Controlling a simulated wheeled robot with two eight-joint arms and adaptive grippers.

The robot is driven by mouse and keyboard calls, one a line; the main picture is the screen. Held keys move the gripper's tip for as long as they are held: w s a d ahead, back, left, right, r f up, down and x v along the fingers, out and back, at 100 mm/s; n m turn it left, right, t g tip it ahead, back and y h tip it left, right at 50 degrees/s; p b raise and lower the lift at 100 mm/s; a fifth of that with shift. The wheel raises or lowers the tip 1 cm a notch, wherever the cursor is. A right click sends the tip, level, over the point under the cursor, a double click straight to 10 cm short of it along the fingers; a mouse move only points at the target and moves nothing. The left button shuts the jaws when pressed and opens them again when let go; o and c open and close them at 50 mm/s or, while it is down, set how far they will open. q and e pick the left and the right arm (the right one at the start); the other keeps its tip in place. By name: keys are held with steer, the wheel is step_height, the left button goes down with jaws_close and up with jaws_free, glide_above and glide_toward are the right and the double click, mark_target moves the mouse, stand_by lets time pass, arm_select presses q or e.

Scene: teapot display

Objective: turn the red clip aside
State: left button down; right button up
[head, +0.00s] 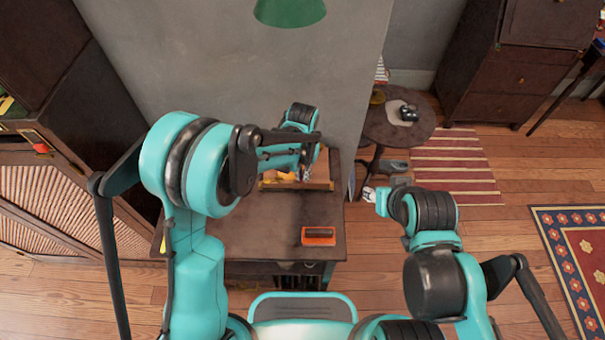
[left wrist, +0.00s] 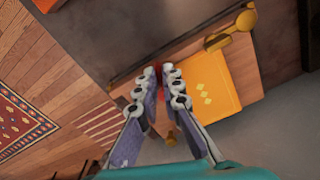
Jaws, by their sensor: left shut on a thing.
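A small red piece, likely the red clip (left wrist: 158,68), shows between the fingertips of my left gripper (left wrist: 162,84) in the left wrist view. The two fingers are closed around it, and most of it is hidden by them. In the head view my left gripper (head: 301,172) reaches down over the back of the dark table, at a wooden-edged display with yellow parts. The clip cannot be made out there. My right arm is at the right, beside the table; its fingers cannot be made out clearly.
A yellow panel with diamond marks (left wrist: 205,88) and a yellow knobbed piece (left wrist: 232,40) are close to the left fingers. An orange-and-dark block (head: 318,236) lies on the table (head: 270,222). A grey wall (head: 235,60) stands behind; a small round table (head: 415,128) is right.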

arm_select(q)
steer(key=m, duration=1.4)
steer(key=shift+b, duration=0.4)
steer(key=c, duration=1.7)
jaws_free()
steer(key=shift+r, duration=0.1)
step_height(320, 180, up, 12)
steer(key=shift+f, duration=0.1)
